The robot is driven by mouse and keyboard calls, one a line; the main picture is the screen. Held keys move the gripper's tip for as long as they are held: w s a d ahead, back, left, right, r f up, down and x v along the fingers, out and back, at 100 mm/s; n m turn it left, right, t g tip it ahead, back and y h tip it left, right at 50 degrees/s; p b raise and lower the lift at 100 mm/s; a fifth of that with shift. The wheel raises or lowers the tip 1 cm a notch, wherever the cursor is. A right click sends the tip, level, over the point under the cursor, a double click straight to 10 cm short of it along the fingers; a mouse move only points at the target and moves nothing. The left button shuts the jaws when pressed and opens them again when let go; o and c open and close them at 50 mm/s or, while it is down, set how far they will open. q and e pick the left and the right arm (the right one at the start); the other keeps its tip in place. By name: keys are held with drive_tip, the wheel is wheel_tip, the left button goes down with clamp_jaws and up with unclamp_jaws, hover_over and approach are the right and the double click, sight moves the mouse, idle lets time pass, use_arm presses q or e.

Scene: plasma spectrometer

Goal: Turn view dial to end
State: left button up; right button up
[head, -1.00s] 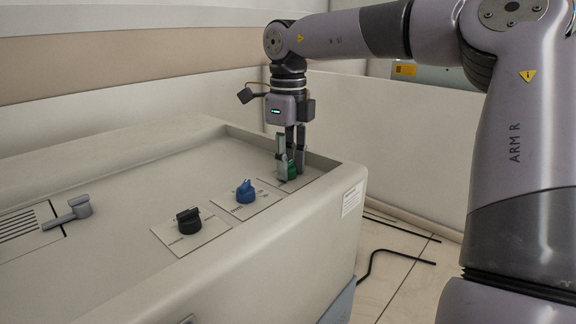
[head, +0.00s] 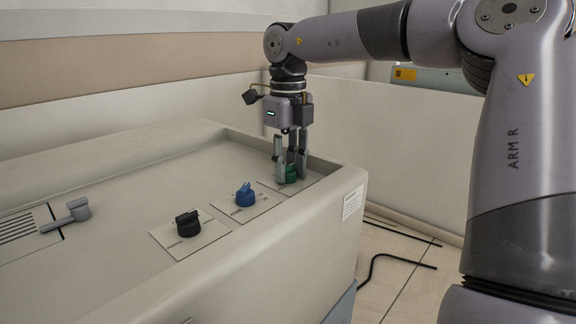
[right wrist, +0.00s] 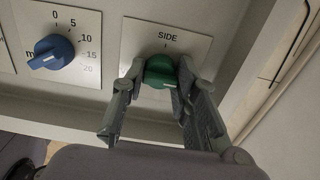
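The green dial (head: 291,172) sits on a light plate at the right end of the recessed panel. In the right wrist view the green dial (right wrist: 160,72) has a label reading SIDE with a tick above it; other labels are hidden. My right gripper (head: 290,172) points straight down over the dial. In the right wrist view the fingertips of my right gripper (right wrist: 160,76) press on either side of the dial, closed on it. A pale mark shows on the dial's lower side. My left gripper is not in view.
A blue dial (head: 245,196) with a numbered scale and a black dial (head: 187,224) stand on plates to the left. A grey lever (head: 67,215) lies farther left. The panel's raised rim (head: 325,187) is close to the right gripper. Black cables (head: 397,261) lie on the floor.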

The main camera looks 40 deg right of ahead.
sight(288, 166)
drive_tip(key=o, duration=0.5)
wheel_tip(288, 166, up, 12)
drive_tip(key=shift+r, duration=0.1)
idle(0.5)
idle(0.5)
